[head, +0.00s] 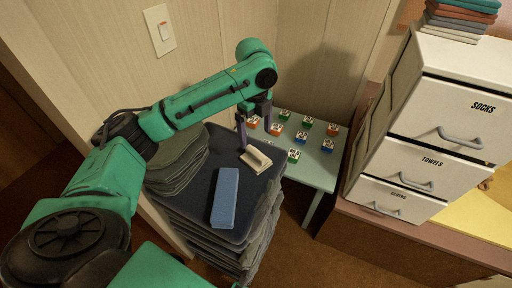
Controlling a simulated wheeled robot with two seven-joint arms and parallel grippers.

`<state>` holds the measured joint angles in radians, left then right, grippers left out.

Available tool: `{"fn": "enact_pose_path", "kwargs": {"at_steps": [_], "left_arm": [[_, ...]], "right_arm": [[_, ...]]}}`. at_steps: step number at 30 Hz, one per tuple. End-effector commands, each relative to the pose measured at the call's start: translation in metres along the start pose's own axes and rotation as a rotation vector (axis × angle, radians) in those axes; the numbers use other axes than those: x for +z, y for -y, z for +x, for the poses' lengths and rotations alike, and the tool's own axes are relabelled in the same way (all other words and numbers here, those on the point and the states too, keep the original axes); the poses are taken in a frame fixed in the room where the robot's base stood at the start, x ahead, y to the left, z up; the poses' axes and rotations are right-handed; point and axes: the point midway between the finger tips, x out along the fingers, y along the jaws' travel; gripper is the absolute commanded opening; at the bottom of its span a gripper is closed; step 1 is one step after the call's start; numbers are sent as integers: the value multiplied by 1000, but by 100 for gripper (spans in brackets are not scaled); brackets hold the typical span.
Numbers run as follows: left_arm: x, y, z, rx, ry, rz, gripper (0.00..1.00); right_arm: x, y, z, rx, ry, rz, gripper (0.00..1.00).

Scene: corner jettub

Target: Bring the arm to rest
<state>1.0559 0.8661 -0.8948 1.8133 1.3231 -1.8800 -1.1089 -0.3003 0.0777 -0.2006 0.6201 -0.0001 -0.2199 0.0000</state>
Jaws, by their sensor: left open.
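My left arm (200,98) reaches in from the left in the head view, bent at the elbow and wrist. My left gripper (254,136) points down with its two dark fingers apart. It is over the edge where the stack of dark mats meets the small pale table. A cream block-like object (256,160) lies on the mats just below the fingers. I cannot tell whether the fingers touch it. My right gripper is out of view.
A blue block (225,198) lies on the dark mat stack (205,215). Small coloured blocks stand on the pale table (318,172). White labelled drawers (428,130) stand at right, topped by folded cloths (459,18). A wall with a switch (161,30) is behind.

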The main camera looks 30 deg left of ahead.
Motion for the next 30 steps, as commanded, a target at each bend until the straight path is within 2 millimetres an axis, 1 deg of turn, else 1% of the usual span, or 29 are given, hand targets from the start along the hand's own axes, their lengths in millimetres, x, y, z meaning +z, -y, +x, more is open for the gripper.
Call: {"fn": "enact_pose_path", "kwargs": {"at_steps": [1, 3, 6, 20, 22, 28, 30], "left_arm": [[0, 1, -9, -2, -1, 0, 100], [0, 0, -18, 0, -1, 0, 100], [0, 0, -24, 2, 0, -1, 100], [0, 0, -26, 2, 0, -1, 100], [0, 0, -36, 1, 0, -1, 100], [-1, 0, -80, 1, 0, -1, 100], [-2, 0, -90, 2, -1, -1, 100]], "right_arm": [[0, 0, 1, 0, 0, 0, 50], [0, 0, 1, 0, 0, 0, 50], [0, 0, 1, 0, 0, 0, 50], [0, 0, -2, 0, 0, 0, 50], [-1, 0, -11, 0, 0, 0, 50], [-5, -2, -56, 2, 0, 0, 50], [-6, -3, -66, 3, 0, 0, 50]]}}
